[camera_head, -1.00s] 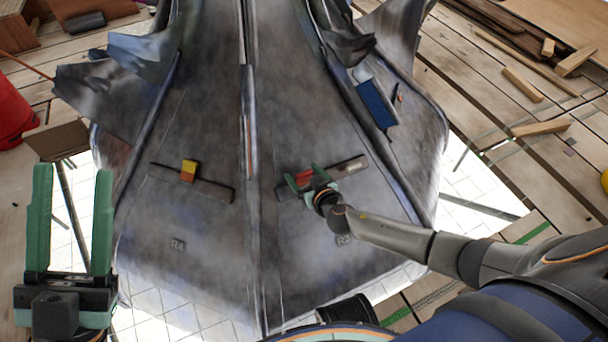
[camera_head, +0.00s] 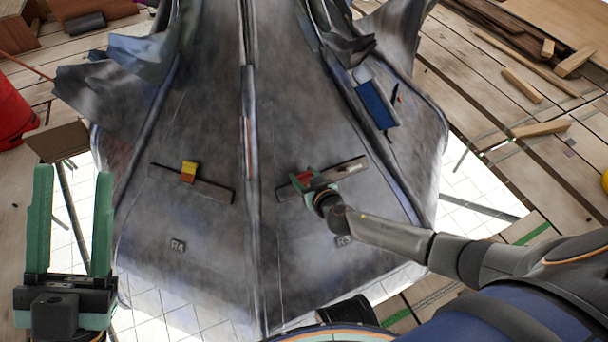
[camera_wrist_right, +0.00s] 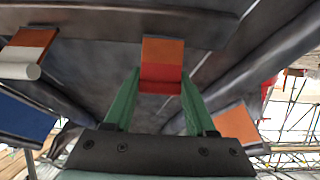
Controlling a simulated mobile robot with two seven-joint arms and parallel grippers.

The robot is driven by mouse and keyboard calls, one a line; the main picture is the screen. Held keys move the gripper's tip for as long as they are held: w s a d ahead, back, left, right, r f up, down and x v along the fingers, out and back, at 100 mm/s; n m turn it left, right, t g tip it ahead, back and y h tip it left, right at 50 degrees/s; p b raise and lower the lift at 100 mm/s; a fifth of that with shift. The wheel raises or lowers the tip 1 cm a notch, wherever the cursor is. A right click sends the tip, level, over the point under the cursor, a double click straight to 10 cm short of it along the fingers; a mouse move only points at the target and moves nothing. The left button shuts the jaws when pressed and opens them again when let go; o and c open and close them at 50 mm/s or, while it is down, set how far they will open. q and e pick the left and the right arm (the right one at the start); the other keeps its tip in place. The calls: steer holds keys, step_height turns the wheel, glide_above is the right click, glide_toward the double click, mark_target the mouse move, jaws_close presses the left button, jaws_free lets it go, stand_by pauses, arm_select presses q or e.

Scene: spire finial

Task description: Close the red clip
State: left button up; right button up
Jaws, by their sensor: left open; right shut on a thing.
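The red clip (camera_head: 303,177) sits on a dark bar (camera_head: 346,168) on the right-hand panel of the spire. In the right wrist view the clip (camera_wrist_right: 161,64) shows an orange upper part and a red lower part. My right gripper (camera_head: 305,181) is shut on the red clip, with its green fingers (camera_wrist_right: 160,82) on either side of it. The fingers partly hide the clip in the head view. My left gripper (camera_head: 72,185) is open and empty at the far left, with its fingers pointing up.
A blue panel (camera_head: 377,104) lies at the upper right. A red bucket (camera_head: 12,115) stands at the left edge. Timber pieces (camera_head: 522,84) lie on the deck at right.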

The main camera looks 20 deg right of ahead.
mark_target(297, 171)
steer(key=g+p, duration=0.1)
steer(key=p, duration=0.2)
steer(key=w+g+p, duration=0.1)
steer(key=p, duration=0.2)
steer(key=g+p, duration=0.1)
steer(key=p, duration=0.2)
steer(key=shift+w+r+g, duration=0.25)
steer(key=shift+w+g, duration=0.05)
steer(key=shift+w, duration=0.1)
jaws_close()
steer(key=shift+w+f+g+p, duration=0.25)
steer(key=shift+w+g+p, duration=0.05)
steer(key=shift+g+p, duration=0.45)
steer(key=shift+w+f+g, duration=0.2)
steer(key=shift+g, duration=0.25)
arm_select(q)
step_height(297, 171, up, 11)
steer(key=a, duration=0.1)
steer(key=shift+s+a+r+t, duration=0.15)
steer(key=shift+s+t, duration=0.1)
steer(key=shift+t, duration=0.05)
arm_select(e)
steer(key=shift+w+f, duration=0.1)
arm_select(q)
steer(key=shift+b, duration=0.3)
arm_select(e)
steer(key=shift+g, duration=0.5)
steer(key=o, duration=1.4)
jaws_free()
steer(key=shift+c, duration=0.2)
